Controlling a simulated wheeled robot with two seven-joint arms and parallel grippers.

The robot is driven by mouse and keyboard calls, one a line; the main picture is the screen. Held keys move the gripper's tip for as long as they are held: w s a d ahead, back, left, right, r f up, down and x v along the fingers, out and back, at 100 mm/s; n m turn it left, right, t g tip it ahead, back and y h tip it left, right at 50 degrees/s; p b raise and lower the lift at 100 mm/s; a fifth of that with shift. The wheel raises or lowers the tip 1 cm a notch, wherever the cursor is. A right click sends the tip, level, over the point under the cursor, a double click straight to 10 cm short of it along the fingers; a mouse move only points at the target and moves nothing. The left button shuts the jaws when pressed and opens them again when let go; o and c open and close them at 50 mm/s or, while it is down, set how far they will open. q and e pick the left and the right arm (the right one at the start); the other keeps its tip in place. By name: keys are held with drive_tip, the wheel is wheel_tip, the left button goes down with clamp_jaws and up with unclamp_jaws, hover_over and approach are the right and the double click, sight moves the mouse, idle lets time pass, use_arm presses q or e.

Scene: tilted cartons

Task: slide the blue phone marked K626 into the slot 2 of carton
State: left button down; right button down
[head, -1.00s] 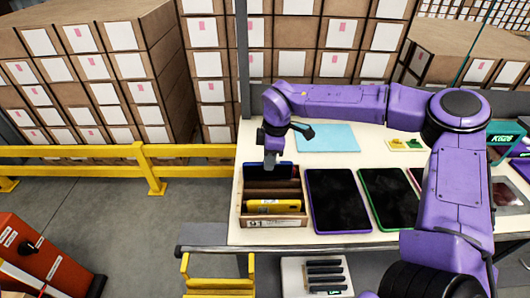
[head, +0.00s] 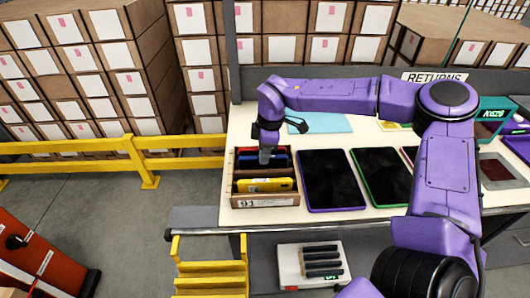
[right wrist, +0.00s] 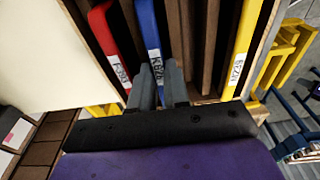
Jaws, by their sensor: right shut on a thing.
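The carton (head: 265,202) is a brown open box with dark dividers, at the left end of the table. A red phone (head: 262,151) stands at its back and a yellow phone (head: 266,185) near its front. My right gripper (head: 266,158) points down into the carton and is shut on the blue phone (right wrist: 147,22), whose K626 label faces the right wrist camera. The blue phone stands upright between the red phone and the dividers (right wrist: 206,45). Its lower edge is hidden, so I cannot tell how deep it sits. My left gripper is out of view.
A purple-edged tablet (head: 329,180) lies just right of the carton, with a green-edged tablet (head: 384,175) beyond it. A light blue sheet (head: 325,122) lies behind. A teal box (head: 492,115) stands at right. Yellow steps (head: 208,268) stand below the table's front.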

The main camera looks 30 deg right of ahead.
drive_tip(key=shift+s+r, duration=0.1)
drive_tip(key=shift+f+b, duration=0.3)
idle(0.4)
idle(0.4)
drive_tip(key=c, duration=1)
unclamp_jaws()
drive_tip(key=shift+c, duration=0.2)
wheel_tip(320, 180, up, 10)
drive_tip(key=d+b, duration=0.1)
drive_tip(key=shift+s+r, duration=0.25)
drive_tip(key=shift+s, duration=0.05)
wheel_tip(320, 180, up, 7)
drive_tip(key=p, duration=0.4)
